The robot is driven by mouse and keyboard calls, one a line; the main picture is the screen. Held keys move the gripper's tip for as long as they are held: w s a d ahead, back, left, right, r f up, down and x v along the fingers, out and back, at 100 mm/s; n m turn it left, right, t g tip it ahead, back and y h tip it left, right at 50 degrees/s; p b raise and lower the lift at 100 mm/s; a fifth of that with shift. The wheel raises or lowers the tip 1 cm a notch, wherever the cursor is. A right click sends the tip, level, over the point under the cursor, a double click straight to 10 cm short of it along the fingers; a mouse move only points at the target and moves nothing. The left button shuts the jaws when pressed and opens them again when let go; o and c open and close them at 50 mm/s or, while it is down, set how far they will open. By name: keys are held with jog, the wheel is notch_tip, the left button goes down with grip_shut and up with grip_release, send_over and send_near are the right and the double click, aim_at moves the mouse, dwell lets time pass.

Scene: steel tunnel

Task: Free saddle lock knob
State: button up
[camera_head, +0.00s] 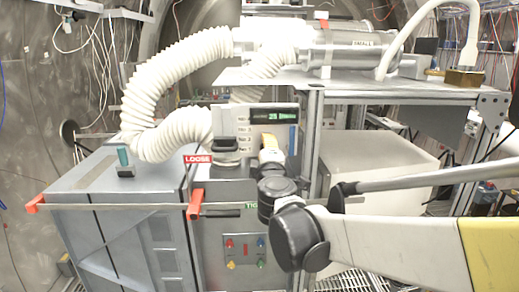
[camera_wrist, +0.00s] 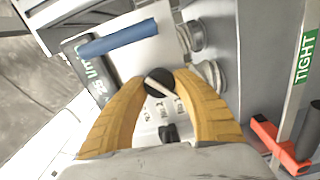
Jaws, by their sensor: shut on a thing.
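In the wrist view, my gripper (camera_wrist: 160,82) has its two yellow fingers closed around a round black knob (camera_wrist: 159,80) with a pale line across its face. The knob sits on a light panel with small markings. In the head view, my gripper (camera_head: 270,150) is at the front of the instrument box, and its wrist hides the knob. A red LOOSE label (camera_head: 198,159) is left of the gripper. A green TIGHT label (camera_wrist: 306,56) shows at the right in the wrist view, and is partly hidden behind my arm in the head view.
A thin rail (camera_head: 110,207) with orange-red end pieces (camera_head: 195,203) runs across the grey cabinet (camera_head: 75,185). A white corrugated hose (camera_head: 170,75) arches above. A lit display (camera_head: 275,116) is over the gripper. A metal table (camera_head: 410,90) stands at the right.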

jog(key=n, duration=0.6)
jog(key=shift+f+n, duration=0.1)
jog(key=shift+n, duration=0.3)
dwell(0.4)
jog(key=o, duration=1.2)
jog(key=s, duration=1.2)
jog(key=shift+d+b, duration=0.1)
jog(key=shift+b, duration=0.2)
